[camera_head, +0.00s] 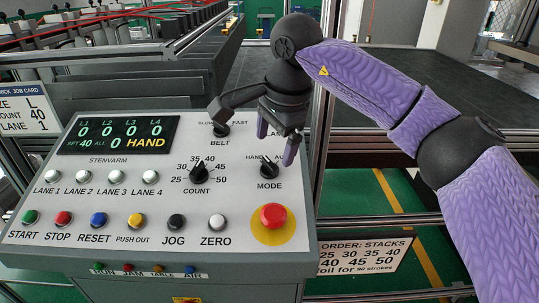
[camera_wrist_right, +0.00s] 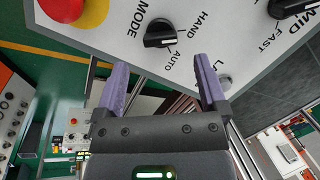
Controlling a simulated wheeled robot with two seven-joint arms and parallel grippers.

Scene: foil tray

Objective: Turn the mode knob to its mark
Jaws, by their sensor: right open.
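The black mode knob (camera_head: 270,168) sits on the sloping grey panel (camera_head: 110,215), above the word MODE. In the right wrist view the knob (camera_wrist_right: 160,33) lies ahead of the fingers, with HAND and AUTO printed beside it. In the right wrist view the gripper (camera_wrist_right: 160,76) shows a wide gap and does not touch the knob. My left gripper is not in view.
The display (camera_head: 118,134) reads HAND. The count knob (camera_head: 198,170) and belt knob (camera_head: 221,129) are to the left. A red stop button (camera_head: 272,215) on a yellow disc stands just below the mode knob. Several coloured buttons line the panel's front.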

